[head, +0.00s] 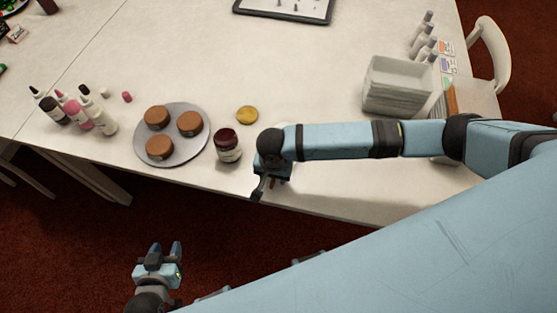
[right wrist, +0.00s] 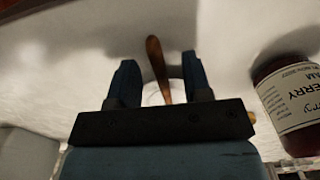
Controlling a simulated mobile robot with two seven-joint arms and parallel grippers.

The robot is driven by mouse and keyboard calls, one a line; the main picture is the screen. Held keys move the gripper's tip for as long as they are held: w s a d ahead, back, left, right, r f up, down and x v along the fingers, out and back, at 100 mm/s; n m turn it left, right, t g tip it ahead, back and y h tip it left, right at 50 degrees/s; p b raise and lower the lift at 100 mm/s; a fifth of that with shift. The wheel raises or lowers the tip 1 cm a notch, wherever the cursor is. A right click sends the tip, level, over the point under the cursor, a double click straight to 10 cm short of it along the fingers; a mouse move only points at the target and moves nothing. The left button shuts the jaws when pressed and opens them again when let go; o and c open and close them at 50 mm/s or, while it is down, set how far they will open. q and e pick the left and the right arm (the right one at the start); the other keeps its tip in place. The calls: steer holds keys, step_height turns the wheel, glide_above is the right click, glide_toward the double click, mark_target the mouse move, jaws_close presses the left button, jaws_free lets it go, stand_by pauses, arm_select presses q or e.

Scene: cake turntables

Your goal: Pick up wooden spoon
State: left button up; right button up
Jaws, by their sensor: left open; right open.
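The wooden spoon (right wrist: 155,62) shows in the right wrist view as a brown handle between the two fingers of my right gripper (right wrist: 159,75). The fingers are open, with a gap on each side of the handle; its lower part is hidden behind the gripper body. In the head view my right gripper (head: 262,185) is low over the table's front edge, just right of the jam jar, and its arm covers most of the spoon. My left gripper (head: 165,252) is open and empty, in front of the table over the red floor.
The dark red jam jar (head: 228,146) stands close left of my right gripper; it also shows in the right wrist view (right wrist: 292,98). A grey turntable (head: 183,155) holds three brown cakes. A gold lid (head: 247,115), several bottles (head: 75,112) and a white container (head: 398,85) are on the table (head: 320,65).

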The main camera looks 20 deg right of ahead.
steer(key=shift+f, duration=0.35)
jaws_close()
step_height(320, 180, up, 20)
steer(key=p, duration=0.1)
stand_by(0.5)
